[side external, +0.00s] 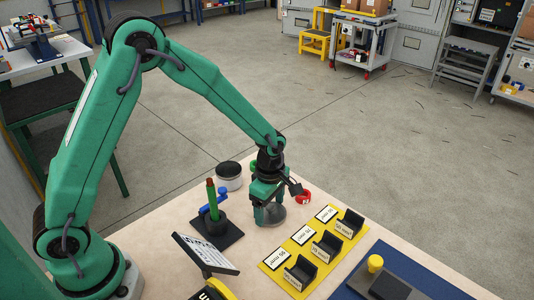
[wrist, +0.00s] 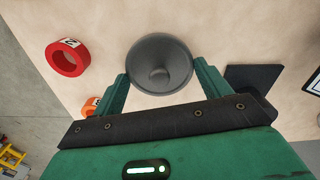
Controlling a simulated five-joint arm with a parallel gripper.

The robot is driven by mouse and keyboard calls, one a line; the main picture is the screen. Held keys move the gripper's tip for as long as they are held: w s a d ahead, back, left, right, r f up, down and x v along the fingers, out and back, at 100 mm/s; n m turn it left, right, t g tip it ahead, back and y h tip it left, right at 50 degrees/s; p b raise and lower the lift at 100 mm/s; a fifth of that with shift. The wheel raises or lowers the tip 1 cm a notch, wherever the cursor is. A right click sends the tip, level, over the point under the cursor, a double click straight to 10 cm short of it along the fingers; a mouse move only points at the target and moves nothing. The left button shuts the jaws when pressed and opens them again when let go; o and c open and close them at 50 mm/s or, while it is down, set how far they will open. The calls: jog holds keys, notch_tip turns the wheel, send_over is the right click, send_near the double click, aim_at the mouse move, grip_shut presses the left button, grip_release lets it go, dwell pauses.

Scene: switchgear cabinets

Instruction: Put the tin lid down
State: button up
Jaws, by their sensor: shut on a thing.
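The tin lid is a grey round disc with a small raised knob in its middle; it shows in the wrist view (wrist: 160,62) and, partly behind the fingers, in the side view (side external: 274,216). My gripper (side external: 268,208) points down over the table, and its two green fingers (wrist: 161,78) are shut on opposite sides of the lid. The lid is at or just above the tabletop; I cannot tell whether it touches. A round pale tin (side external: 229,183) with a dark top stands behind and left of my gripper.
A red ring (side external: 303,198) lies right of my gripper; an orange ring (wrist: 92,104) is near one finger. A black-based stand (side external: 216,230) with a green post is on the left. A yellow board (side external: 292,262) with black holders is front right. Bare table surrounds the lid.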

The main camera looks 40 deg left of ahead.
aim_at(270, 207)
jog(key=shift+f, duration=0.25)
jog(key=o, duration=1)
jog(key=shift+c, duration=0.2)
jog(key=shift+r, duration=0.1)
notch_tip(270, 207, up, 12)
dwell(0.6)
